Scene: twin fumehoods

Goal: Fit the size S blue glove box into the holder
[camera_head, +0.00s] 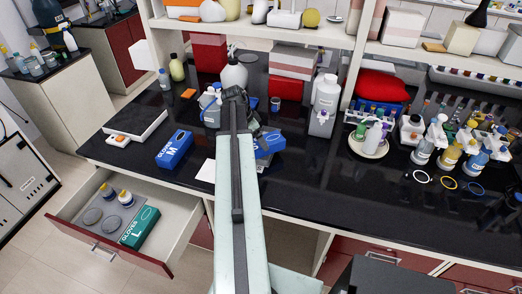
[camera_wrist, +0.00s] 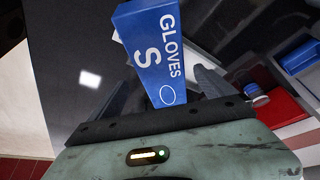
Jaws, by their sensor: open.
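The size S blue glove box (camera_wrist: 150,40) shows its "GLOVES S" face in the wrist view, its lower end close to my gripper (camera_wrist: 165,85). In the head view part of a blue box (camera_head: 270,142) shows on the black counter, just right of my arm, the rest hidden behind it. My gripper is open, its fingers partly hidden by the wrist housing. I cannot tell whether they touch the box. I cannot make out the holder for certain in either view.
A blue size M glove box (camera_head: 174,150) lies on the counter to the left. An open drawer (camera_head: 183,222) below holds a green size L glove box (camera_head: 139,227) and bottles. Shelves run behind.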

